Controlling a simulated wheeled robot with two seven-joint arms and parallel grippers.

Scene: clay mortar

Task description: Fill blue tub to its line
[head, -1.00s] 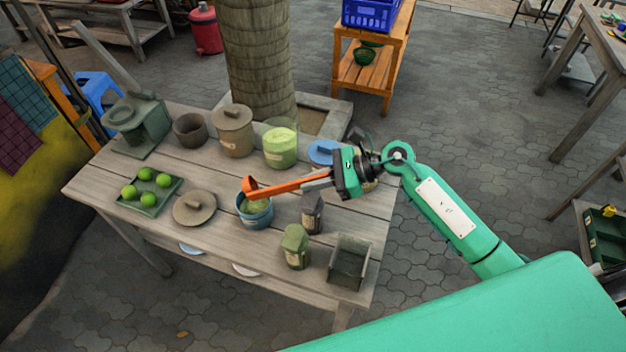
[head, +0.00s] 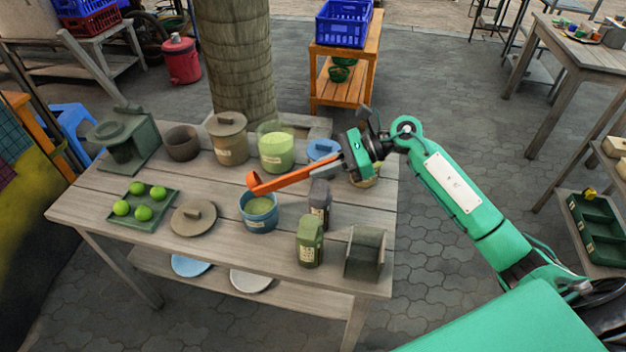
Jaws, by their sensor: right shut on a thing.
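The blue tub (head: 259,221) stands upright on the wooden table, with pale green stuff (head: 259,205) inside it. Its line cannot be made out. My right gripper (head: 347,167) is shut on the handle of an orange scoop (head: 292,180). The scoop slants down to the left, and its bowl end is just above the tub's back rim, apart from it as far as I can tell. What the bowl holds is hidden. A clear container of green stuff (head: 277,153) stands behind the scoop. My left gripper is not in view.
Around the tub are a round brown lid (head: 193,218), a dark bottle (head: 319,203), a green bottle (head: 309,241) and an open box (head: 365,251). A lidded brown pot (head: 228,144), a brown bowl (head: 183,143) and a green tray (head: 122,217) with limes stand farther left. A blue lid (head: 322,151) lies behind my gripper.

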